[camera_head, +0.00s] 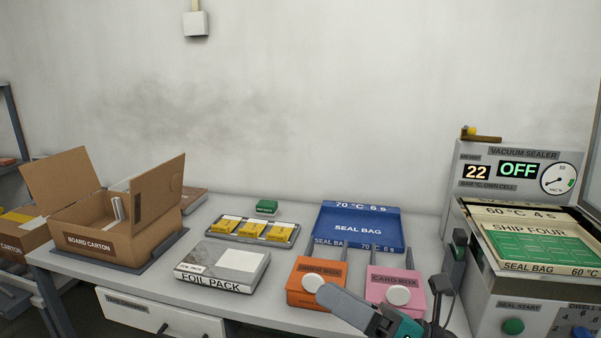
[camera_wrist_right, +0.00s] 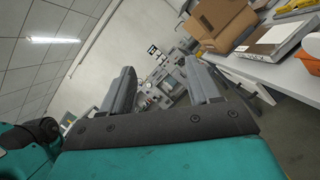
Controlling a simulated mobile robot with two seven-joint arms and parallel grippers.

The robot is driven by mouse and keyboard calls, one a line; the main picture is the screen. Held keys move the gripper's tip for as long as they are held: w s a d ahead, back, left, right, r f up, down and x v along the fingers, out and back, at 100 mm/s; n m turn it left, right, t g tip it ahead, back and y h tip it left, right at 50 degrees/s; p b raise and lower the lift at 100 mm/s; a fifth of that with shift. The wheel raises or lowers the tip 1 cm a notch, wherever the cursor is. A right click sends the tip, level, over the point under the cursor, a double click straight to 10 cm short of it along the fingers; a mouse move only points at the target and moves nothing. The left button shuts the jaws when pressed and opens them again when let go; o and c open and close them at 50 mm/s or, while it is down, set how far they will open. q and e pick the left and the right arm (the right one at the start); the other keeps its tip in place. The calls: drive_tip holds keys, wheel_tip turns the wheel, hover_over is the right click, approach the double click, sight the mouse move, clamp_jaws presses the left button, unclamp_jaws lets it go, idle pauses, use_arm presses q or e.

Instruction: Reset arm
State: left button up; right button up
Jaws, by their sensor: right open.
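My right gripper (camera_head: 384,288) is at the bottom of the head view, in front of the orange box (camera_head: 318,272) and the pink card box (camera_head: 393,283). Its two grey fingers are spread, with nothing between them. In the right wrist view the gripper (camera_wrist_right: 160,72) also shows open and empty, with the room beyond its fingers. My left gripper is in neither view.
The table holds a board carton (camera_head: 104,228), a foil pack (camera_head: 221,267), a tray of yellow packets (camera_head: 281,238), a green block (camera_head: 267,206) and a blue seal bag tray (camera_head: 331,213).

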drive_tip(key=s+d+f+m+t+h, duration=0.1)
drive_tip(key=d+f+m+t+h, duration=0.2)
drive_tip(key=d+f+m+h, duration=0.75)
drive_tip(key=s+a+f+m+t+h, duration=0.1)
drive_tip(key=a+f+m+t+h, duration=0.35)
drive_tip(key=m, duration=1.25)
drive_tip(key=s+d+f+m+g+h, duration=0.1)
drive_tip(key=s+d+f+m+g, duration=0.2)
drive_tip(key=s+f+m, duration=0.2)
drive_tip(key=s+d+f+m+g+h, duration=0.1)
drive_tip(key=s+d+f+m+g, duration=0.2)
drive_tip(key=f, duration=0.7)
drive_tip(key=s+m, duration=0.2)
drive_tip(key=s, duration=0.1)
drive_tip(key=shift+d+m, duration=0.2)
drive_tip(key=shift+m, duration=0.15)
drive_tip(key=shift+g, duration=0.25)
drive_tip(key=shift+c, duration=0.4)
